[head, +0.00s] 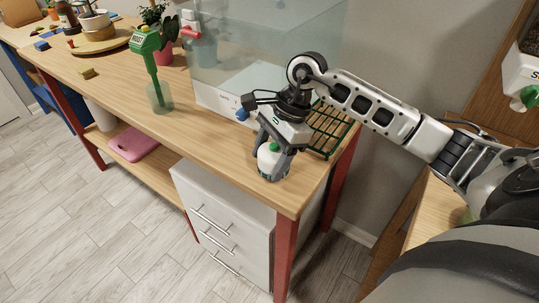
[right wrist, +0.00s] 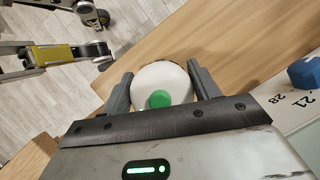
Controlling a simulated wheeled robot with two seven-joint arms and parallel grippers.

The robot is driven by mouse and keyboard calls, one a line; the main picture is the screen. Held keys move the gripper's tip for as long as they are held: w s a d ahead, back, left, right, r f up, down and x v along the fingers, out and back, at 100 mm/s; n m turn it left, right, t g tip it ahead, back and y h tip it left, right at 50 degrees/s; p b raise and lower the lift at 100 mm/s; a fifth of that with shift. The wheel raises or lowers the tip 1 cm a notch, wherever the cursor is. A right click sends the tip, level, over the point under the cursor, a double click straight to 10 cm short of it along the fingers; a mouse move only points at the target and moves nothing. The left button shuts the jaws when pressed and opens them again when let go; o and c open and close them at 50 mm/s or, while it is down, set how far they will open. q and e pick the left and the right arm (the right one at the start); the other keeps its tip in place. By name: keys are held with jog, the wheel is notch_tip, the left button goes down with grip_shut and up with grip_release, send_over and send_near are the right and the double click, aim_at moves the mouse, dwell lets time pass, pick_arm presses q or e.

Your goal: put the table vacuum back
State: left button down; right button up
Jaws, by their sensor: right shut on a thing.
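The table vacuum (head: 269,158) is a small white round body with a green button on top and a dark lower rim. My right gripper (head: 273,161) is shut on it, one finger on each side, near the front right of the wooden table (head: 130,101). The vacuum also shows in the right wrist view (right wrist: 162,80) between the two fingers (right wrist: 160,92). I cannot tell whether its underside touches the tabletop.
A clear tank (head: 240,50) stands behind, with a green wire rack (head: 328,128) right of my gripper. A green meter (head: 147,45) stands in a clear cup (head: 160,98) to the left. The table's front edge is close.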

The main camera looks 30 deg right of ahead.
jog(key=o, duration=1)
jog(key=b+v, duration=0.1)
jog(key=v, duration=1.1)
jog(key=shift+r, duration=0.15)
jog(key=shift+s, duration=0.1)
